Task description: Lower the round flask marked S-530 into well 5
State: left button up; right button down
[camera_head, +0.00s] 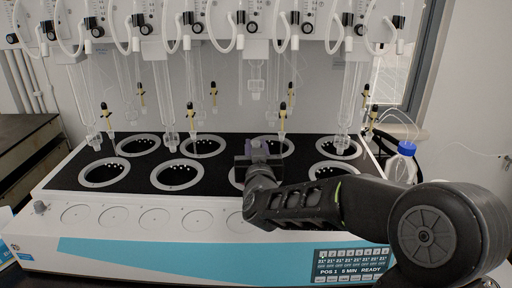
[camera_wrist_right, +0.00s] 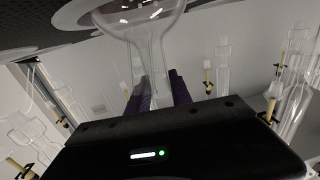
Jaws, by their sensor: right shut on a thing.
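My right gripper (camera_head: 258,150) is over the front row of wells, at the third ring from the left. In the right wrist view its two dark purple fingers (camera_wrist_right: 160,90) are shut on the neck of a clear glass round flask (camera_wrist_right: 146,24). The flask's bulb is at the top edge of that view, close to a pale well ring (camera_wrist_right: 72,14). I cannot tell how far the bulb sits in the well. In the head view the gripper and arm hide the flask and much of that front ring (camera_head: 236,179). No S-530 mark or well number is readable. My left gripper is not in view.
Other open wells include the front left ring (camera_head: 84,178) and the second front ring (camera_head: 154,179). Glass tubes and condensers (camera_head: 160,90) hang behind the black top. A blue-capped bottle (camera_head: 405,165) stands at the right. A display panel (camera_head: 350,265) is on the machine's front.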

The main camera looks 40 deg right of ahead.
jog(key=shift+f, duration=0.25)
dwell(0.5)
jog(key=c, duration=1.4)
grip_release()
jog(key=o, duration=0.3)
jog(key=b+v, duration=0.1)
jog(key=v, duration=0.6)
jog(key=shift+s+a+r, duration=0.1)
jog(key=shift+s+a, duration=0.15)
jog(key=shift+s, duration=0.15)
